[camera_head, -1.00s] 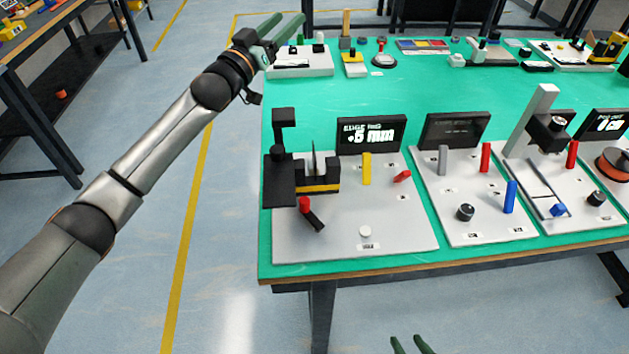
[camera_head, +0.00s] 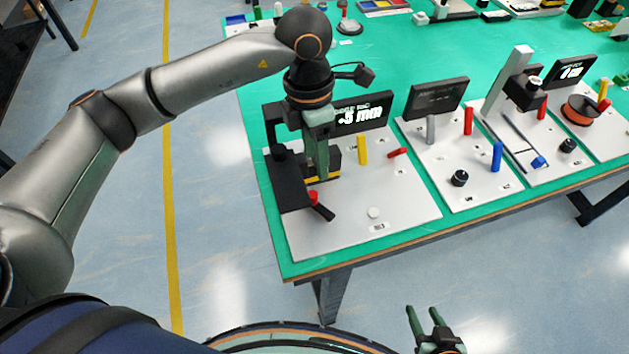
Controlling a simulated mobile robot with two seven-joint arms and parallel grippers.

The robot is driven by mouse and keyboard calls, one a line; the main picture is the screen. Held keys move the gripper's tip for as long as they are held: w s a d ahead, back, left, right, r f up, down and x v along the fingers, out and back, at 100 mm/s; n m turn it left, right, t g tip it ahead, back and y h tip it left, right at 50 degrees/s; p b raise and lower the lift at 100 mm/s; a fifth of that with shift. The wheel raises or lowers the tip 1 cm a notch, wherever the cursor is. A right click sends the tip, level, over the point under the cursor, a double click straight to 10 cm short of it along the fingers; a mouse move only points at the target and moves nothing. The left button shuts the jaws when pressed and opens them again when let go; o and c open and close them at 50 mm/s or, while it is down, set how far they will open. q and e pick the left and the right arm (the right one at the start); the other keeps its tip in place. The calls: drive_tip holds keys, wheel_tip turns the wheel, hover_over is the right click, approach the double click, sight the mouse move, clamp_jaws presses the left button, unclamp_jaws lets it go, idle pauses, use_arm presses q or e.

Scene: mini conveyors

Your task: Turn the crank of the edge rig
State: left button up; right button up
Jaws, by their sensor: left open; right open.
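The edge rig (camera_head: 405,205) is a pale plate on the green table with a dark display (camera_head: 365,113) that ends in "5 mm". The crank (camera_head: 324,212) is a short black arm with a red knob (camera_head: 313,197) near the rig's front left. My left gripper (camera_head: 319,176) points down over the rig, just behind the red knob in the picture, and hides part of the black and yellow block (camera_head: 331,160). It is open; whether it touches anything I cannot tell. My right gripper (camera_head: 424,314) is open and empty, off the table's front edge.
A yellow post (camera_head: 362,150), a red lever (camera_head: 397,153) and a white button (camera_head: 374,213) stand on the rig. A black upright (camera_head: 273,122) rises at its left. Other rigs with posts and knobs stand to the right.

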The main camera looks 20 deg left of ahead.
sight(312, 193)
use_arm(q)
drive_tip(key=shift+y, duration=0.4)
drive_tip(key=f, duration=0.8)
drive_tip(key=f+p, duration=0.1)
drive_tip(key=f, duration=0.3)
drive_tip(key=shift+a+f, duration=0.25)
drive_tip(key=shift+a, duration=0.1)
clamp_jaws()
